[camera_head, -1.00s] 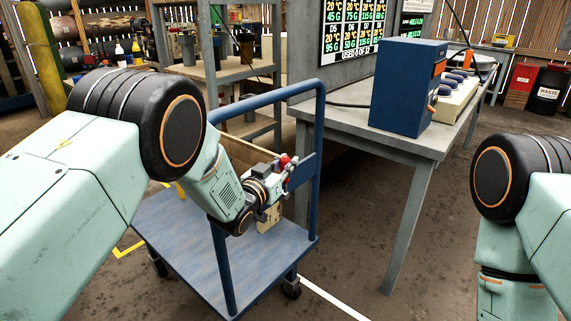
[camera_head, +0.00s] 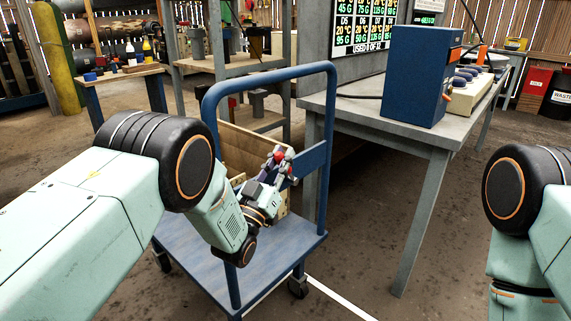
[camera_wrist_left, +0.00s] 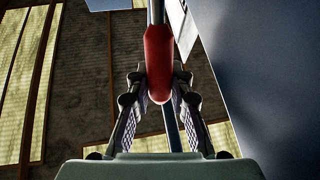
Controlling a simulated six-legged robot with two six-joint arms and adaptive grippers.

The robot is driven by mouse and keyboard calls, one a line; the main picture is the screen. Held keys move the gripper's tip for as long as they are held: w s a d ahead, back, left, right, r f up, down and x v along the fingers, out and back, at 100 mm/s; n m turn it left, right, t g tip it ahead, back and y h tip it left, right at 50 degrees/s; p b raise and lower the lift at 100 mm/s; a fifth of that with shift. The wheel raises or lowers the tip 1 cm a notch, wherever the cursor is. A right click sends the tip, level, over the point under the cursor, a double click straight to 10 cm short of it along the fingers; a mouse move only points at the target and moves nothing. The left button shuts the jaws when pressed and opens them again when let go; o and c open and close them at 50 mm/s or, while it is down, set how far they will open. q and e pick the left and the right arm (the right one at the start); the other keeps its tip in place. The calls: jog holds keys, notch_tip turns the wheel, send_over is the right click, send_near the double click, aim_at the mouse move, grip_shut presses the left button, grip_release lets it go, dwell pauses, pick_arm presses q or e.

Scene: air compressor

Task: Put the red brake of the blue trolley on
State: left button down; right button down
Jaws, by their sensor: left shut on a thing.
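The red brake (camera_head: 281,154) shows as a small red end beside the handle's cross plate. In the left wrist view the red brake grip (camera_wrist_left: 158,62) hangs on a thin metal rod between the fingers. My left gripper (camera_head: 280,160) points up and is shut on the red brake, with one finger on each side. My right gripper is out of view; only part of my right arm shows at the right edge.
A wooden box (camera_head: 252,148) stands on the trolley behind my left wrist. The grey workbench (camera_head: 425,135) carries a blue machine (camera_head: 412,78) to the right of the trolley. Open floor lies right of the trolley, under and in front of the bench.

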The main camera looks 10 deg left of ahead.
pick_arm(q)
jog(key=shift+s+a+f+n+t+b, duration=0.2)
jog(key=shift+s+a+n+t+b, duration=0.1)
jog(key=shift+t+b, duration=0.25)
jog(key=c, duration=1.2)
grip_release()
notch_tip(320, 180, up, 10)
